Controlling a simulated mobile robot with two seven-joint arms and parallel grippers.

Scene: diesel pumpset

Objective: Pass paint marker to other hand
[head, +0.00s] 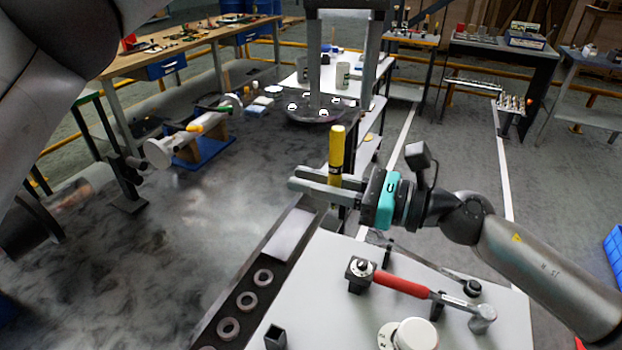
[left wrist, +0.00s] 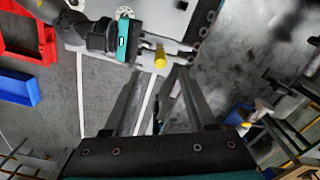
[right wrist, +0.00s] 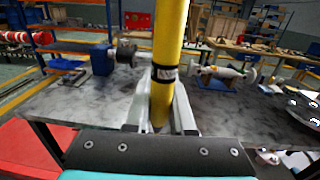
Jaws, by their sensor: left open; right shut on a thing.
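The yellow paint marker (head: 336,150) stands upright in my right gripper (head: 312,188), whose fingers are shut around its lower part. In the right wrist view the marker (right wrist: 170,45) rises between the fingertips, with a dark-and-white band on it. My left gripper (head: 341,100) points down from the top of the head view, open and empty, its fingers spread wide. In the left wrist view the marker (left wrist: 160,58) shows end-on just beyond the open fingertips (left wrist: 160,76), roughly midway between them and apart from both.
Below my right gripper is a light tabletop (head: 330,280) with a red-handled hammer (head: 405,284), a white round part (head: 415,334) and a dark strip with several rings (head: 248,301). A dark stained table (head: 190,240) lies to the left.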

